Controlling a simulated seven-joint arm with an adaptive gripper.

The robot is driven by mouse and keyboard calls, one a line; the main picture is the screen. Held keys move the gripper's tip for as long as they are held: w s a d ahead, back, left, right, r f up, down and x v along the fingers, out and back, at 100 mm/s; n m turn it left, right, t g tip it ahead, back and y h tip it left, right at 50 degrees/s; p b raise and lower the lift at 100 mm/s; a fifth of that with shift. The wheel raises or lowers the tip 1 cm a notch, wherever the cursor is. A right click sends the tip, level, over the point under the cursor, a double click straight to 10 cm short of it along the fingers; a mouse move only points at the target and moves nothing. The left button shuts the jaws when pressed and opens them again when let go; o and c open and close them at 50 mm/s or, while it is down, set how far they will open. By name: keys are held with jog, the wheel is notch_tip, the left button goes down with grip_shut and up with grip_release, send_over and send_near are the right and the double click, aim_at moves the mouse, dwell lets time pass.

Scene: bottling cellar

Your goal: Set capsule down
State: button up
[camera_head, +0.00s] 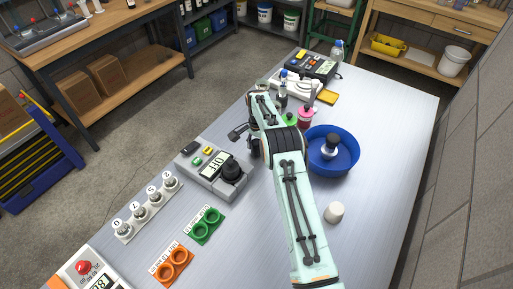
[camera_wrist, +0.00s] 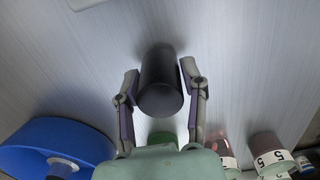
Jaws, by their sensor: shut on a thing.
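The capsule appears to be the dark, nearly black cylinder (camera_wrist: 161,82) in the wrist view. My gripper (camera_wrist: 160,80) is shut on it, with one finger on each side. The cylinder's round near end faces the camera, above a bare stretch of grey worktop. Whether it touches the worktop I cannot tell. In the head view my pale green arm reaches over the table, and its wrist hides the capsule. Only dark gripper parts (camera_head: 238,132) show left of the wrist, between the grey device and the bottles.
A blue bowl (camera_head: 351,164) with a black-topped piece inside stands right of my arm. A grey device (camera_head: 213,170) reading OFF is at left. A white cylinder (camera_head: 334,212) stands right of the arm. The table's right side is clear.

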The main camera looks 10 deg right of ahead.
jog(key=shift+f, duration=0.35)
jog(key=shift+f, duration=0.15)
jog(key=o, duration=0.7)
jog(key=shift+c, duration=0.2)
